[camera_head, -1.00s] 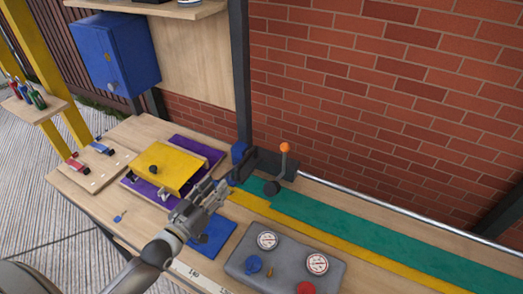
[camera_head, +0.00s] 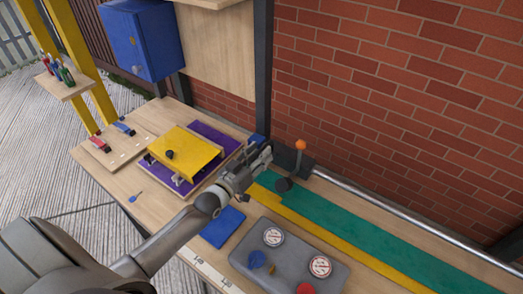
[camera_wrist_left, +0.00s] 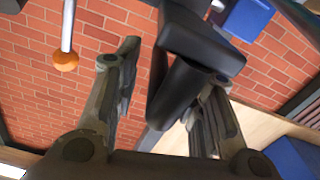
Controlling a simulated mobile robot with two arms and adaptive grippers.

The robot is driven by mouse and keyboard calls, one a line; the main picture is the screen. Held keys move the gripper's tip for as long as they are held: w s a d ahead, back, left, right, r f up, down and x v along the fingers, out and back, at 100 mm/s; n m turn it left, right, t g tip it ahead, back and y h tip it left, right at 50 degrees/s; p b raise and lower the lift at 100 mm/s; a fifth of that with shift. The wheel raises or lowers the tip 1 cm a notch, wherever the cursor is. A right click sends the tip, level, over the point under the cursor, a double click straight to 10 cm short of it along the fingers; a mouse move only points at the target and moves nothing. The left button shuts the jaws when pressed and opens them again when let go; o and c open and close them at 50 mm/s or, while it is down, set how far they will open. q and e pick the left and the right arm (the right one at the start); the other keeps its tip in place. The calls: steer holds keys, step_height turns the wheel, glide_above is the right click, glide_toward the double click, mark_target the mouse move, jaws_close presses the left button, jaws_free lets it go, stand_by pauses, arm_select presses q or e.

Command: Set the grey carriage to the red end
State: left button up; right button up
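The grey carriage (camera_head: 284,155) is a dark block at the left end of the metal rail along the wall, next to a blue end block (camera_head: 257,139). My left gripper (camera_head: 263,154) is at the carriage's left side in the head view. In the left wrist view its fingers are spread, with a dark bar of the carriage (camera_wrist_left: 182,92) between them. A gap shows on the left finger's side; contact on the right cannot be told. No red end of the rail is in view. My right gripper is not in view.
A lever with an orange knob (camera_head: 300,145) stands just right of the gripper. A grey panel with gauges (camera_head: 290,262) lies in front, and a yellow-lidded box (camera_head: 186,154) to the left. The rail (camera_head: 400,214) runs clear to the right.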

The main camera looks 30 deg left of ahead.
arm_select(q)
steer(key=shift+w+d, duration=0.1)
steer(key=shift+w, duration=0.7)
jaws_close()
